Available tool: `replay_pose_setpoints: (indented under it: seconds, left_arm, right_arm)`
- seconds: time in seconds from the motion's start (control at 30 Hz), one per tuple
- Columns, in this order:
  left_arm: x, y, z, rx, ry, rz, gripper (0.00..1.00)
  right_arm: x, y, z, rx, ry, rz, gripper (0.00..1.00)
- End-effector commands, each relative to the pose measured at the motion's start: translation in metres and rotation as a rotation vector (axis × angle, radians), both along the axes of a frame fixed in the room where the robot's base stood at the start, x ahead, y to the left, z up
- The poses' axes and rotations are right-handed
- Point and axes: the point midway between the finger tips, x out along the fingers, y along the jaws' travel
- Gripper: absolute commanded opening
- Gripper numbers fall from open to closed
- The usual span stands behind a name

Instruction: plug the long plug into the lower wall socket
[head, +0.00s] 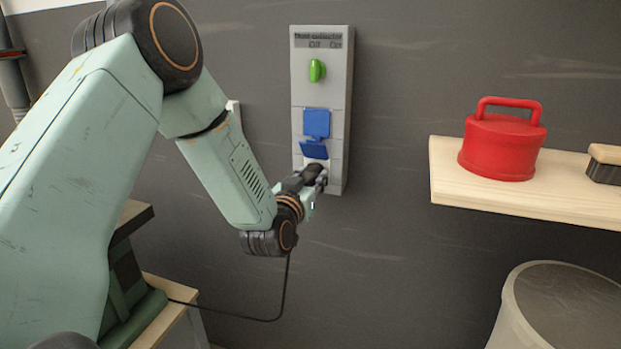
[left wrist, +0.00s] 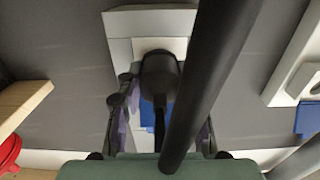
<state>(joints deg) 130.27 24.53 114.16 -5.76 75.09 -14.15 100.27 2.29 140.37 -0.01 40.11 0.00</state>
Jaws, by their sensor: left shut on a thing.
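The grey wall panel (head: 320,88) carries a blue upper socket cover (head: 316,123), which lies flat. The lower blue cover (head: 314,150) is tilted out over the white lower socket (head: 314,162). My left gripper (head: 317,180) is at the lower socket, shut on the black long plug (left wrist: 158,75). In the left wrist view the plug sits between the two fingers, in front of the white socket face (left wrist: 165,45). I cannot tell how far the plug is in; its front end is hidden. My right gripper is not in view.
A black cable (head: 285,290) hangs from my left wrist and runs left. A green knob (head: 316,71) is on the panel above the covers. A shelf (head: 520,198) at right holds a red canister (head: 500,146) and a brush (head: 604,165). A grey bin (head: 560,305) stands below.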

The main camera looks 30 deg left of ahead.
Motion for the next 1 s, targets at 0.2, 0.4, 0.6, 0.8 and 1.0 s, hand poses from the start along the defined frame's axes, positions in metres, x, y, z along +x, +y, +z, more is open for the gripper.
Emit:
replay_pose_setpoints:
  seconds: [0.2,0.4,0.6,0.8,1.0]
  left_arm:
    - [0.0024,0.0005,0.0001,0.000,-0.001,0.000,0.00]
    - [0.0067,0.0015,0.0002,0.001,-0.001,0.000,0.00]
    - [0.0095,0.0023,0.0007,0.001,-0.003,0.000,0.00]
    - [0.0095,0.0024,0.0010,0.001,-0.003,0.000,0.00]
    - [0.0102,0.0025,0.0013,0.002,-0.003,0.000,0.00]
  right_arm:
    - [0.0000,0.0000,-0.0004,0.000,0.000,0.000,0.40]
    - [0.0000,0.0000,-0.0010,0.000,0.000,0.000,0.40]
    - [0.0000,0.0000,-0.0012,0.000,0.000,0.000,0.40]
    - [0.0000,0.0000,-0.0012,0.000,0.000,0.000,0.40]
    - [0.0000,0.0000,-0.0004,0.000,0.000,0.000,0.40]
